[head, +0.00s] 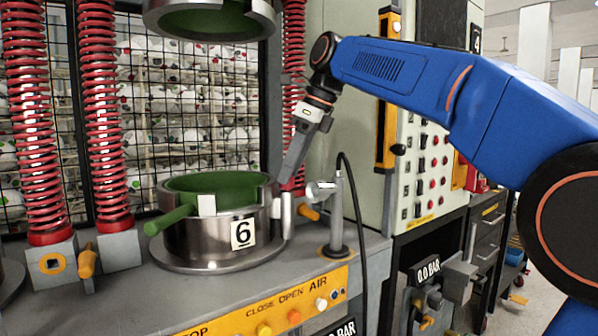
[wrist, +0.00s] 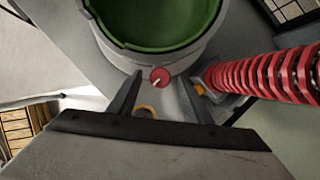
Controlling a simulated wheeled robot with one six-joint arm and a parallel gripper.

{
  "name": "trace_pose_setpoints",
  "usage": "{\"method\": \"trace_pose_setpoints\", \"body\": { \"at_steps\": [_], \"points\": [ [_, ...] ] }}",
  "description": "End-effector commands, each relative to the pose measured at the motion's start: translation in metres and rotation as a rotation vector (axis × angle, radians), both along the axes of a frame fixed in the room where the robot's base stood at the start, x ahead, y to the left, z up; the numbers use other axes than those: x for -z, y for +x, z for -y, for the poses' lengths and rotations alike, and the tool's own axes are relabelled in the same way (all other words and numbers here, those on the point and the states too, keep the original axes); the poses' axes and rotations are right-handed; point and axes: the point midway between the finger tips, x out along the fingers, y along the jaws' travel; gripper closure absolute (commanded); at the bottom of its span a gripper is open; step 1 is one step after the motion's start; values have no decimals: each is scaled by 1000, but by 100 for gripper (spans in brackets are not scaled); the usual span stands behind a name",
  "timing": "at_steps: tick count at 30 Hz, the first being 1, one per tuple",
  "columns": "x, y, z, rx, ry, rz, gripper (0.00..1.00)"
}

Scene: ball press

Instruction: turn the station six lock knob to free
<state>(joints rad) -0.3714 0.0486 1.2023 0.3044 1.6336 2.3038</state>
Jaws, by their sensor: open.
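The station six lower mould (head: 210,240) is a steel ring with a green inside, a green handle and a "6" label. It also shows at the top of the wrist view (wrist: 109,46). A small round red knob with a short slanted white mark, apparently the lock knob (wrist: 160,77), sits at its edge. I cannot read free or locked from it, and I cannot make it out in the head view. My gripper (head: 287,184) points down at the mould's right back side. In the wrist view its open fingers (wrist: 158,75) stand either side of the knob, apparently not touching it.
Red spring columns (head: 99,110) stand left and right, one close to my gripper (wrist: 270,75). The upper mould (head: 210,18) hangs above. A post with a black hose (head: 337,210) stands right of the mould. An orange-labelled button panel (head: 270,310) is in front.

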Motion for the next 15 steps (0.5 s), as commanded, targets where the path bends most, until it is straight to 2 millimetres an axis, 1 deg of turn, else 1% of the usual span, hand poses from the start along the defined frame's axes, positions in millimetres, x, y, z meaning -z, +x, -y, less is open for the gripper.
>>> {"method": "trace_pose_setpoints", "body": {
  "at_steps": [3, 11, 12, 14, 15],
  "points": [
    [5, 3, -4, 0, -1, -1, 55],
    [5, 3, -5, 0, -1, 0, 55],
    [5, 3, -5, 0, -1, 0, 65],
    [5, 3, -5, 0, -1, 0, 79],
    [5, 3, -5, 0, -1, 0, 89]
  ]
}}
